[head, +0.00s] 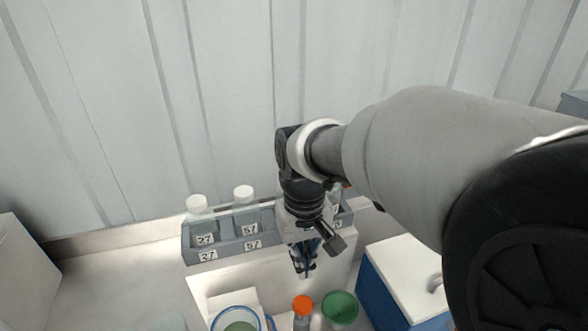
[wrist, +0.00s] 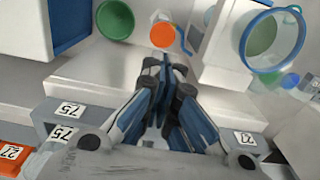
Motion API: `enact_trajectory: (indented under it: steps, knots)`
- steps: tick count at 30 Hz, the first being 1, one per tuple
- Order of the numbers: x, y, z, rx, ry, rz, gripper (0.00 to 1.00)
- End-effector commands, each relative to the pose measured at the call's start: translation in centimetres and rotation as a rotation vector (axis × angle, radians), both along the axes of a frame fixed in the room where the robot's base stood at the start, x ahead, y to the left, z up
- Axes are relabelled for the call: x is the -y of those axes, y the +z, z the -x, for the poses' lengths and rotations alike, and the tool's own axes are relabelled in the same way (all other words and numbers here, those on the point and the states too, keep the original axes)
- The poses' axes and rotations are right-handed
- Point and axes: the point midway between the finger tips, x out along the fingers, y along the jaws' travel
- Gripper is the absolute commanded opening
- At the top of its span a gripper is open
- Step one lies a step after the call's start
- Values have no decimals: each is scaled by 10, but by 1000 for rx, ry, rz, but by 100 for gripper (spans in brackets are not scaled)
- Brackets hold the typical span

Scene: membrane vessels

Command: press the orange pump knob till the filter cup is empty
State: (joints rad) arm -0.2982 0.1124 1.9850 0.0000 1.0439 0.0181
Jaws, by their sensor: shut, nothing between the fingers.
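The orange pump knob (head: 302,304) stands near the bottom of the head view, and it shows as an orange disc (wrist: 163,35) in the wrist view. My gripper (head: 305,270) is shut and empty, above and behind the knob in the head view. In the wrist view my fingertips (wrist: 165,68) point toward the knob with a gap between. A clear cup with a blue rim (head: 236,317) stands left of the knob, cut by the frame edge, with green inside. It also shows in the wrist view (wrist: 249,43). I cannot tell how much liquid it holds.
A green round thing (head: 340,308) sits right of the knob. A grey rack (head: 215,252) with white-capped bottles (head: 244,193) and number labels stands behind. A blue box with a white lid (head: 405,270) stands at the right. The wall (head: 220,90) is at the back.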

Motion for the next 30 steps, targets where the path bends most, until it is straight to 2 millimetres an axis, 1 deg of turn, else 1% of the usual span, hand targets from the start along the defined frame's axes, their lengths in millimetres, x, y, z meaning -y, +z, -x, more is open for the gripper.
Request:
enact_trajectory:
  steps: [1, 3, 9, 12, 15, 18, 30]
  knots:
    - [0, -16, 1, -5, 0, 1, 0]
    - [0, -32, 1, -4, 0, 1, 0]
    - [0, -73, 1, -4, 0, 1, 0]
    - [0, -88, 0, -3, 0, 1, 0]
    - [0, -98, 0, -2, 0, 1, 0]
    - [0, -104, 0, -1, 0, 0, 0]
    - [0, -106, 0, -1, 0, 0, 0]
